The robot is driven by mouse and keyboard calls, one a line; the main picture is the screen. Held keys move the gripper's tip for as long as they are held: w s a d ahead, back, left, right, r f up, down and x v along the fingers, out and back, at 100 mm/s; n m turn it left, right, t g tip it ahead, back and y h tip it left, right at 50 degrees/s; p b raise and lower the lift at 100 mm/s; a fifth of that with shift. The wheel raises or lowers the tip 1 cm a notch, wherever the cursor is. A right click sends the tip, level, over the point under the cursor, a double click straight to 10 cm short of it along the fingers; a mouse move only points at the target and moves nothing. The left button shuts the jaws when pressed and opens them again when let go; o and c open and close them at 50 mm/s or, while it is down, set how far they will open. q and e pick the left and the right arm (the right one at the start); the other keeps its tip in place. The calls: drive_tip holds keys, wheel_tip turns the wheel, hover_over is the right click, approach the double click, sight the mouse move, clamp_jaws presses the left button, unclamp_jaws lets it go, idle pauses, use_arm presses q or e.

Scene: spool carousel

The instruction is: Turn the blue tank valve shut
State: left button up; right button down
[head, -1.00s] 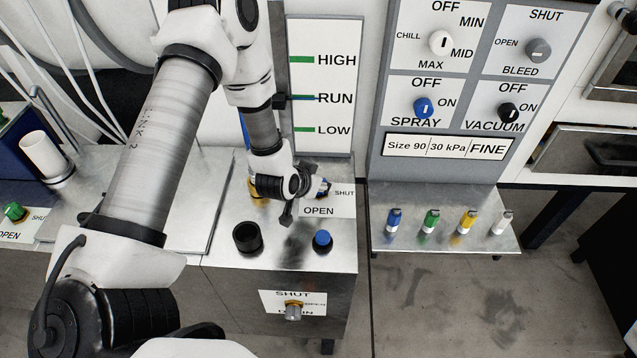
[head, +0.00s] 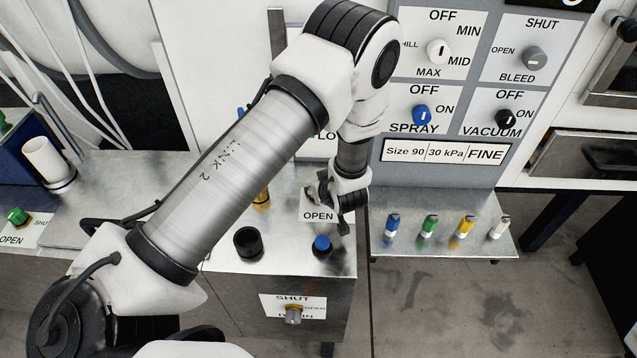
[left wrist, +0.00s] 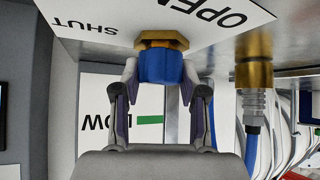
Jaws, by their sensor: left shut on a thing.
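The blue tank valve (left wrist: 160,66) is a blue knob on a brass nut, beside a white plate (left wrist: 110,22) marked OPEN and SHUT. My left gripper (left wrist: 160,76) has one finger on each side of the knob and is shut on it. In the head view my left gripper (head: 328,201) is at the right end of the tank top, by the OPEN/SHUT plate (head: 317,216). There the arm hides the knob and the SHUT word. How far the knob is turned is unclear. My right gripper is not in view.
A brass fitting with a blue hose (left wrist: 254,78) stands beside the valve. On the tank top are a black cup (head: 248,240) and a blue button (head: 322,243). A drain valve (head: 293,315) is on the front. Coloured bottles stand on a shelf (head: 445,240) to the right.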

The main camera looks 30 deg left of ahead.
use_arm(q)
drive_tip(key=n+g+y+p, duration=0.1)
drive_tip(key=n+g+p, duration=0.1)
drive_tip(key=shift+n, duration=0.4)
drive_tip(key=shift+n+g+p, duration=0.45)
drive_tip(key=shift+n+g, duration=0.15)
drive_tip(key=shift+n, duration=0.1)
drive_tip(key=o, duration=0.9)
drive_tip(key=shift+o, duration=1.3)
drive_tip(key=shift+a+f, duration=0.1)
drive_tip(key=v, duration=0.7)
drive_tip(key=shift+d, duration=0.35)
